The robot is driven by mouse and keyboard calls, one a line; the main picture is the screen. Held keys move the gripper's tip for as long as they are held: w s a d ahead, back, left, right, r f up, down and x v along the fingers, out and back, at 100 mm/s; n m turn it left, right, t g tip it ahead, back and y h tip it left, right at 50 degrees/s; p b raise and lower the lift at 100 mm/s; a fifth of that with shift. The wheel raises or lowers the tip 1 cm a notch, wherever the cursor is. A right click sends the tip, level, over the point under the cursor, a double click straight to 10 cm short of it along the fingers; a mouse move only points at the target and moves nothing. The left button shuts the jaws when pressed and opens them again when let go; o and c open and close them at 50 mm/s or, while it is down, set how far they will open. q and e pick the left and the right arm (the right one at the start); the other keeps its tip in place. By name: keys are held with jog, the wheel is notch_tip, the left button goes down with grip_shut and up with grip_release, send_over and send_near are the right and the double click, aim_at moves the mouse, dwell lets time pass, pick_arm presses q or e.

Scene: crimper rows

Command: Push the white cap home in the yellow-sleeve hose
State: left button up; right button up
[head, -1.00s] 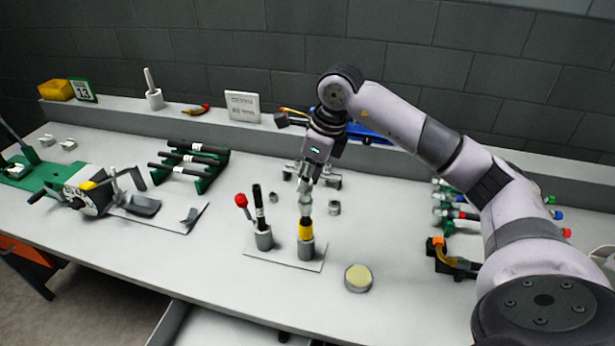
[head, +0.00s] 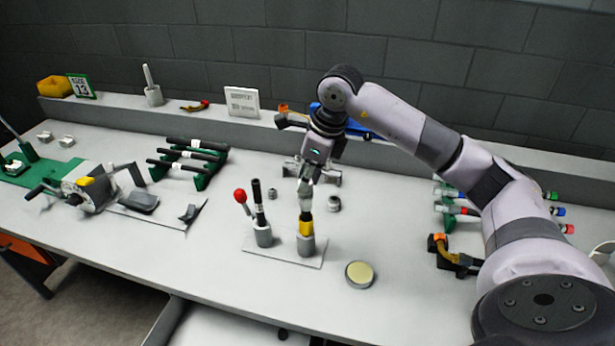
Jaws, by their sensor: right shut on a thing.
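The yellow-sleeve hose (head: 306,226) stands upright in the right grey holder of a light base plate (head: 284,257). My right gripper (head: 305,191) is directly above it, pointing down, shut on a small pale thing, apparently the white cap (head: 305,203). The cap is in line with the hose top and seems to meet it. How deep it sits I cannot tell. My left gripper is not in view.
A black hose (head: 258,204) and a red-knobbed stick (head: 241,197) stand just left of the yellow sleeve. A round tin (head: 359,274) lies to the right, near the front. A green rack (head: 190,160) of black hoses stands left.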

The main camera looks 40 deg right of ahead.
jog(key=shift+f+b, duration=0.4)
jog(key=shift+f, duration=0.2)
jog(key=o, duration=0.8)
jog(key=shift+r, duration=0.15)
jog(key=v, duration=1.1)
jog(key=shift+s+r, duration=0.15)
jog(key=shift+r, duration=0.25)
